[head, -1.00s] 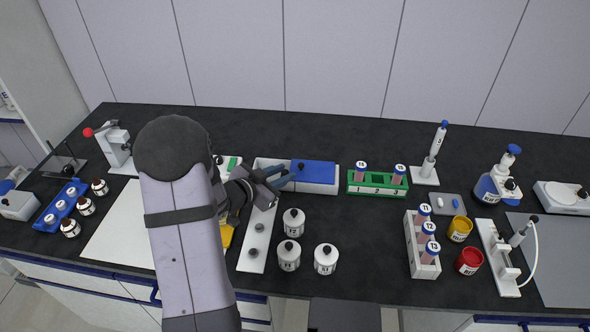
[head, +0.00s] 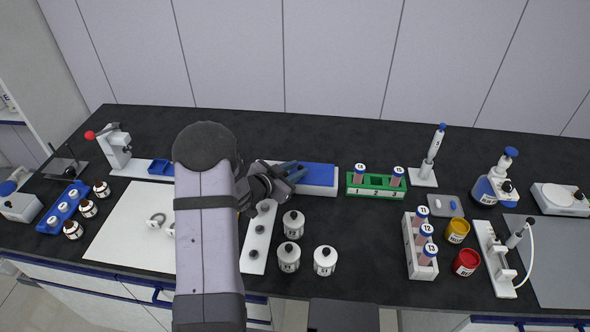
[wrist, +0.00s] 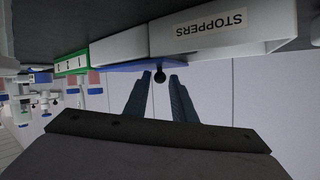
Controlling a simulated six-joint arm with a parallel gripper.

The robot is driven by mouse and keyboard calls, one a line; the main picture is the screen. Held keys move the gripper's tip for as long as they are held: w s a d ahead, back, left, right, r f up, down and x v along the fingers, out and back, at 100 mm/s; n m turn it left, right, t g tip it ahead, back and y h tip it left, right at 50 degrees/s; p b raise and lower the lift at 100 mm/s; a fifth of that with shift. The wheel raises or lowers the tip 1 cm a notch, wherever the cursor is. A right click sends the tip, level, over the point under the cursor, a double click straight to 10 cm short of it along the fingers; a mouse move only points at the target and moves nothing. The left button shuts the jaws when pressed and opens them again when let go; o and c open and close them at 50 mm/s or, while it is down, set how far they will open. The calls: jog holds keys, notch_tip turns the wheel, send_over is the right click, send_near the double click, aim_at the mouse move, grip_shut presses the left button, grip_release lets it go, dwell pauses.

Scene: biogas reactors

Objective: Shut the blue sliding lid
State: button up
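The white box (wrist: 222,31) labelled STOPPERS stands at the back of the bench, upside down in the wrist view. Its blue sliding lid (head: 319,173) covers the right part of the box in the head view. The lid (wrist: 125,67) also shows in the wrist view as a thin blue edge with a black knob (wrist: 160,77). My gripper (head: 290,170) is at the lid's left part and hides the box's left part in the head view. In the wrist view its open blue fingers (wrist: 160,82) are on either side of the knob, with small gaps showing.
A green rack (head: 376,193) with tubes stands close to the box's right end. Several white jars (head: 289,256) and a white strip with dark knobs (head: 257,237) lie in front. A white mat (head: 130,225) is at the left. Bench behind the box is clear.

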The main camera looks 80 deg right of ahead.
grip_shut()
jog(key=shift+w, duration=2.15)
jog(key=shift+s, duration=0.15)
grip_release()
jog(key=b+v, duration=0.1)
jog(key=v, duration=0.6)
jog(key=shift+a, duration=0.15)
